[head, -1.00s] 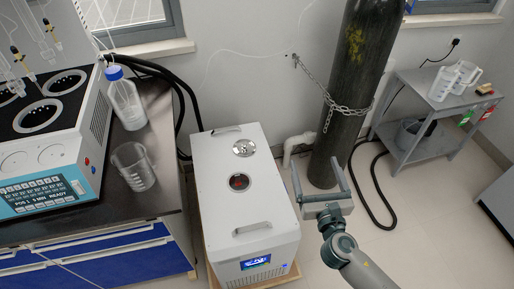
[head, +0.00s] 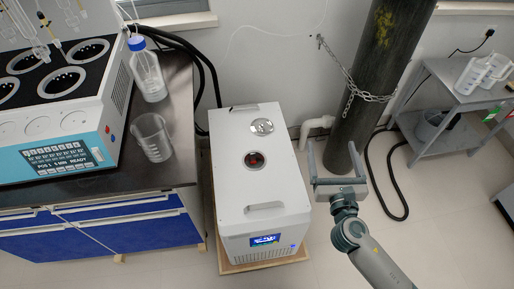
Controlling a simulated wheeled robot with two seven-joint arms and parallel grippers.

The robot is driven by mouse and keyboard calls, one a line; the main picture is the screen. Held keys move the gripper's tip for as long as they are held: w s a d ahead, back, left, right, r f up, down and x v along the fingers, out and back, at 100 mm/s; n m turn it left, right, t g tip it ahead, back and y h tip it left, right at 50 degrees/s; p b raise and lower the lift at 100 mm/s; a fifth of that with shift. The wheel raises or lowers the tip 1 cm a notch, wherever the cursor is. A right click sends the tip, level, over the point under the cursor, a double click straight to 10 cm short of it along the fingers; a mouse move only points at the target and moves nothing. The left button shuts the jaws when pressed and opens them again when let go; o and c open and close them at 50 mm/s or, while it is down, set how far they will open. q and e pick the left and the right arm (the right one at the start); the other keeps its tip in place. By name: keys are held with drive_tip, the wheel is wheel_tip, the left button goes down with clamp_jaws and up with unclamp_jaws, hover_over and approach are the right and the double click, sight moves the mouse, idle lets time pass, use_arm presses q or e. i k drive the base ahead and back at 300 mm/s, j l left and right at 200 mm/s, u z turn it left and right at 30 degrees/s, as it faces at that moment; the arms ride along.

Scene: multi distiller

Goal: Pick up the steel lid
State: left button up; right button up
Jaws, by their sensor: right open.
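The steel lid (head: 262,126) is a small round shiny disc. It lies on the top of the white chiller box (head: 235,165), behind a round dark opening (head: 254,160) with a reddish inside. My right gripper (head: 332,147) is open and empty, to the right of the box and apart from the lid. Its two fingers point away from me, toward the gas cylinder. My left gripper is not in view.
A dark gas cylinder (head: 385,70) with a chain stands behind my right gripper. A bench with a glass bottle (head: 149,75), a beaker (head: 153,139) and the distiller (head: 60,110) is at left. A grey cart (head: 455,105) with jugs is at right.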

sight(261, 126)
drive_tip(key=i+l+u, duration=0.1)
drive_tip(key=l+u, duration=0.15)
drive_tip(key=u, duration=0.2)
drive_tip(key=l+u, duration=0.3)
drive_tip(key=u, duration=0.2)
drive_tip(key=l+u, duration=0.3)
drive_tip(key=u, duration=0.15)
